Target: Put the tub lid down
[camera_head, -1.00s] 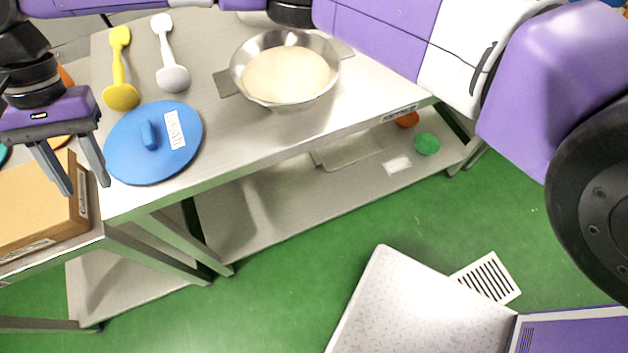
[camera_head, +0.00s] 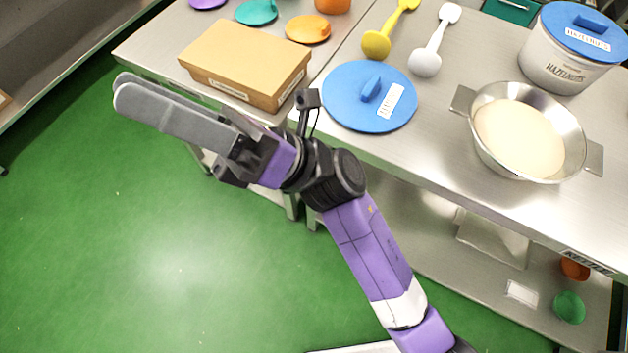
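A round blue lid (camera_head: 348,110) with a raised handle and a white label lies flat on the steel table, near its front edge. A white hazelnuts tub (camera_head: 560,62) at the upper right has its own blue labelled lid (camera_head: 584,28) on top. My gripper (camera_head: 120,92) is out over the green floor, left of the table and in front of the cardboard box, apart from both lids. Its two grey fingers point left and overlap in this view, so their gap is unclear. I see nothing held between them.
A steel pan of pale mixture (camera_head: 482,152) stands right of the loose lid. A yellow spoon (camera_head: 377,44) and a white spoon (camera_head: 426,62) lie behind it. A cardboard box (camera_head: 246,60) sits at the left. The floor at left (camera_head: 130,250) is clear.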

